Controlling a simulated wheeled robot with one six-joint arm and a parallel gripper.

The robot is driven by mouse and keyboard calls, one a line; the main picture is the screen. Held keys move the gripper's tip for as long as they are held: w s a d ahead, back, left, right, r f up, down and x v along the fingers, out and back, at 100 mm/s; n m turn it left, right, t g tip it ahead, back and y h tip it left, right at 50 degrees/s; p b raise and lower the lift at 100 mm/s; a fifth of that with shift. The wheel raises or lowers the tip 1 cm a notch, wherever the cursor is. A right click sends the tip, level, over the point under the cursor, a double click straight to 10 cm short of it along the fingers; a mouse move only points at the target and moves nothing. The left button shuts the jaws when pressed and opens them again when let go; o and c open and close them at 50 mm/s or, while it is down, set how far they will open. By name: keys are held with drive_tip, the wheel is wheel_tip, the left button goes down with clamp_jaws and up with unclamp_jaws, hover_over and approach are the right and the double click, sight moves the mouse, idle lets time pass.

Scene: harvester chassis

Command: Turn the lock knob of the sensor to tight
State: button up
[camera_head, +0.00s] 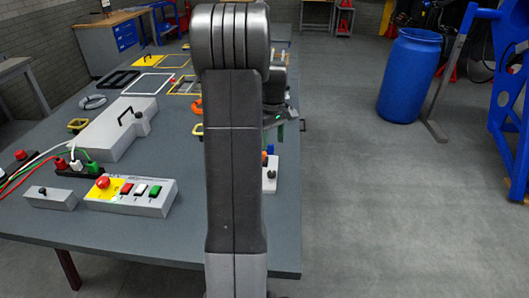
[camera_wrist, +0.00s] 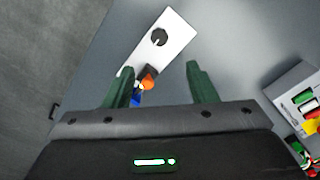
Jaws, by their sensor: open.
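A pale plate (camera_wrist: 178,28) with a dark round lock knob (camera_wrist: 159,37) lies on the table, seen from above in the wrist view. An orange part (camera_wrist: 149,79) and a blue part sit at its near end, partly behind my left finger. My gripper (camera_wrist: 160,68) is open and empty, its two green fingers apart above the table. The knob lies beyond the fingertips and is not between them. In the head view the pale plate (camera_head: 270,184) shows only in part at the table's right edge, because my arm hides the rest. The knob's setting cannot be read.
A control box with red, white and green buttons (camera_head: 150,207) stands left of my arm. A large grey box with a handle (camera_head: 108,133) is behind it. Coloured cables and plugs lie at the left. A blue barrel (camera_head: 408,80) stands on the open floor at the right.

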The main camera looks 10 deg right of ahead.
sight(272, 172)
wheel_tip(272, 172, down, 14)
drive_tip(key=shift+w+r+p, duration=0.15)
drive_tip(key=shift+r+p, duration=0.05)
drive_tip(key=shift+p, duration=1)
drive_tip(key=c, duration=1)
